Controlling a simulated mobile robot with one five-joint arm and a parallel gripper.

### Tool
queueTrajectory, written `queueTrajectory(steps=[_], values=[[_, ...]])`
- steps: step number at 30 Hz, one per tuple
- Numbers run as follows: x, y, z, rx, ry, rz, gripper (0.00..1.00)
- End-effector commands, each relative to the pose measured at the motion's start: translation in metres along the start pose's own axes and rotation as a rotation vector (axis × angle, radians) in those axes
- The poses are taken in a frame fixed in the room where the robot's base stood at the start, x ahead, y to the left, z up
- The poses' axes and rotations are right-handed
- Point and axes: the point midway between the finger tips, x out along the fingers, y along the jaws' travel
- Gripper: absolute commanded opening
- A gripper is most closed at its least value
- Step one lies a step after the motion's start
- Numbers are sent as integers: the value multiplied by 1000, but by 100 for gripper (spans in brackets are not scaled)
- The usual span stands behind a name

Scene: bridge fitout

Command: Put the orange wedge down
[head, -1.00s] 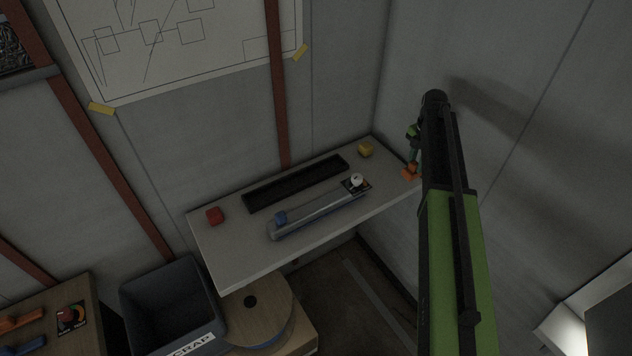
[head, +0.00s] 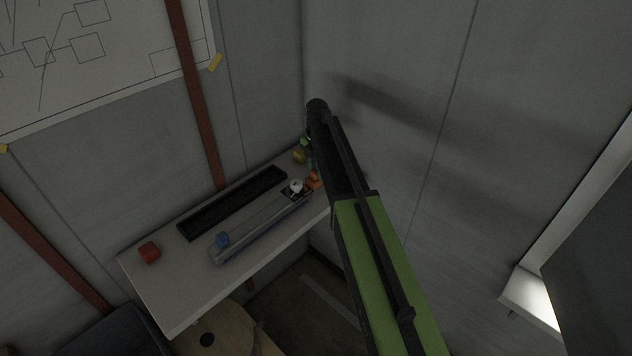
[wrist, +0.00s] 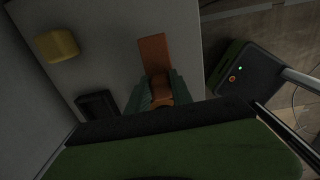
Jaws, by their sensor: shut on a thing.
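My gripper (head: 310,166) is at the right end of the pale worktop (head: 185,300), partly behind my arm in the head view. In the wrist view, its two green fingers (wrist: 159,95) are shut on the orange wedge (wrist: 154,54). The wedge's long flat part sticks out beyond the fingertips, over the worktop. The wedge (head: 314,180) shows small in the head view, just right of the white knob. I cannot tell whether its underside touches the worktop.
A yellow block (head: 299,157) is close to the gripper, near the wall; it also shows in the wrist view (wrist: 58,45). A long black tray (head: 232,203), a grey rail with a white knob (head: 296,186) and blue piece (head: 222,240), and a red block (head: 149,252) occupy the worktop. Its front left is bare.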

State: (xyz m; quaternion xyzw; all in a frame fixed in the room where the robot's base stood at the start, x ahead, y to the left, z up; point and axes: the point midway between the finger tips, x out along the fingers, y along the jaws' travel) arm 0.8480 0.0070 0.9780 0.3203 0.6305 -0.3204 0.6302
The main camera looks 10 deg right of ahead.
Motion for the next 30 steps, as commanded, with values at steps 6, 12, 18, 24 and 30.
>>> queueTrajectory(steps=[6,12,18,24,30], values=[[41,-1,1,0,0,0,0],[37,-1,1,1,0,0,0],[42,-1,1,1,0,0,0],[40,-1,2,1,0,0,48],[40,-1,2,2,0,0,48]])
